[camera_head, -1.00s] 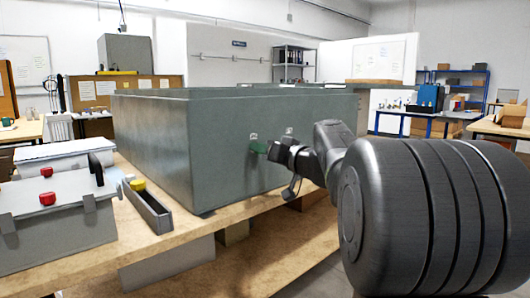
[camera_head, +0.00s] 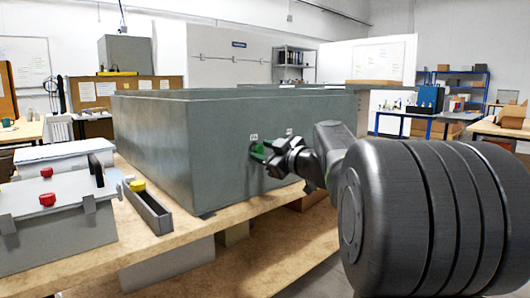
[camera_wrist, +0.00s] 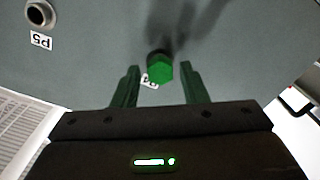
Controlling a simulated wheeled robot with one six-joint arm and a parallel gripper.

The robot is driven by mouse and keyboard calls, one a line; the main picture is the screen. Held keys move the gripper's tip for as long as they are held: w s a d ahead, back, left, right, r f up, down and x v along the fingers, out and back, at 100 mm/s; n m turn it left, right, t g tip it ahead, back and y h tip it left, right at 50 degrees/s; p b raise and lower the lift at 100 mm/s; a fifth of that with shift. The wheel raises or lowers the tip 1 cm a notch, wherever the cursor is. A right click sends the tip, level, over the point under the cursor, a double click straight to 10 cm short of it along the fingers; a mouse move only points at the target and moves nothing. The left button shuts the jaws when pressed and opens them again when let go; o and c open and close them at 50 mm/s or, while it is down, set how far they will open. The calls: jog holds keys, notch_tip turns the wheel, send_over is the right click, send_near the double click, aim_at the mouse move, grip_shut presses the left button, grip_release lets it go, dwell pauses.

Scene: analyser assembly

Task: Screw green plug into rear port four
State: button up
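The green plug (camera_wrist: 160,71) sits at the port by the partly covered label that appears to read P4 (camera_wrist: 149,81) on the grey casing wall. Its hexagonal head faces the wrist camera; how deep it is seated I cannot tell. My gripper (camera_wrist: 160,84) is open, with one dark green finger on each side of the plug and a visible gap to each. In the head view, my gripper (camera_head: 262,153) is at the right part of the casing's wall, and its green fingers and the plug are hard to tell apart there.
The large grey casing (camera_head: 215,150) stands on a wooden bench (camera_head: 190,232). An open port ring (camera_wrist: 40,14) labelled P5 is at the upper left of the wrist view. Grey boxes with red knobs (camera_head: 50,215) and a narrow tray (camera_head: 150,208) lie left of the casing.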

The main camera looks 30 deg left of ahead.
jog(key=shift+c, duration=0.5)
grip_shut()
jog(key=m+p, duration=0.1)
jog(key=m, duration=0.5)
jog(key=shift+r+p, duration=0.1)
jog(key=shift+p, duration=0.25)
jog(key=m+p, duration=0.2)
jog(key=m, duration=0.3)
jog(key=m+p, duration=0.3)
jog(key=m, duration=0.4)
jog(key=shift+p, duration=0.35)
jog(key=m+p, duration=0.2)
jog(key=m, duration=0.2)
jog(key=shift+w, duration=0.1)
jog(key=shift+m+p, duration=0.7)
jog(key=shift+m, duration=0.3)
jog(key=shift+o, duration=0.5)
grip_release()
